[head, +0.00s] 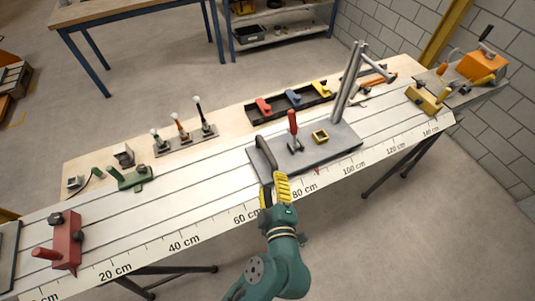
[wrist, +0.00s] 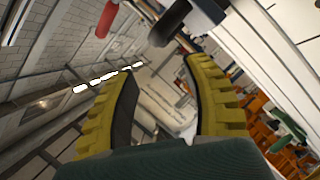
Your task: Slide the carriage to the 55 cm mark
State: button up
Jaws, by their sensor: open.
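The carriage (head: 325,157) is a grey plate on the white rail table, with a black arched handle (head: 266,155) at its left end, a red-handled lever (head: 292,122) and a tall grey post. A small red pointer (head: 317,171) at its front edge stands between the 80 and 100 cm marks of the scale (head: 245,215). My gripper (head: 274,188) is at the front edge beside the handle's near end, its yellow fingers apart. In the wrist view, nothing is between the fingers (wrist: 165,90). A dark handle-like part (wrist: 172,25) and a red grip (wrist: 107,18) show beyond them.
A red stop block (head: 66,242) stands at the left end of the rail, and a yellow block (head: 423,97) at the right. A green clamp (head: 132,178) sits on the back left. The rail between the red block and carriage looks clear.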

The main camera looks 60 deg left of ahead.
aim_at(269, 160)
jog(key=x, duration=1.2)
jog(key=shift+d, duration=0.1)
grip_shut()
